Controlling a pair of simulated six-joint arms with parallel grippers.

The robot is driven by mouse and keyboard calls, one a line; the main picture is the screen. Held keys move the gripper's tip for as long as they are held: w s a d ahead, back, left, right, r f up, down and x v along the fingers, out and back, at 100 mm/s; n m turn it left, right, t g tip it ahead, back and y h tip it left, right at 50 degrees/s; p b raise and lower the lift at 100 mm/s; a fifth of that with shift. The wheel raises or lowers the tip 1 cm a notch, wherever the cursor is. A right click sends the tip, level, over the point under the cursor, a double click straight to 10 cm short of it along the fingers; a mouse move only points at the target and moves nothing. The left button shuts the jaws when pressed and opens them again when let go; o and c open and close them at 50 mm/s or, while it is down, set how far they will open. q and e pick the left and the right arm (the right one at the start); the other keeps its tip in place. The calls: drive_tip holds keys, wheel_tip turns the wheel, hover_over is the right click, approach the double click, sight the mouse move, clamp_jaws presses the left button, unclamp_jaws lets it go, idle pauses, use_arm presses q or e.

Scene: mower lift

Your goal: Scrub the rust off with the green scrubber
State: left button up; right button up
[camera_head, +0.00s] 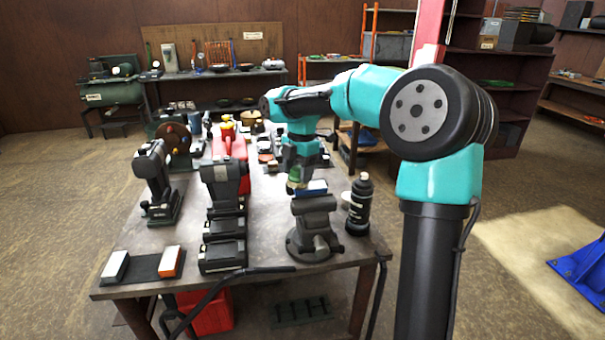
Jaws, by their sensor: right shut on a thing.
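My right gripper (301,172) hangs over the bench vise (313,222) near the front right of the workbench, pointing down. It is shut on a small green thing that looks like the green scrubber (293,184), mostly hidden by the fingers. A flat blue piece (315,187) shows at the top of the vise jaws, just right of the scrubber. I cannot tell whether the scrubber touches it. The rust is too small to make out. My left gripper is not in view.
A dark bottle (360,207) stands close to the right of the vise. Black tool batteries (222,255) stand to its left. White and orange blocks lie on a dark mat (144,268) at the front left. The workbench (125,292) has some bare surface near its front edge.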

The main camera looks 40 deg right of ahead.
drive_tip(key=shift+r, duration=3.5)
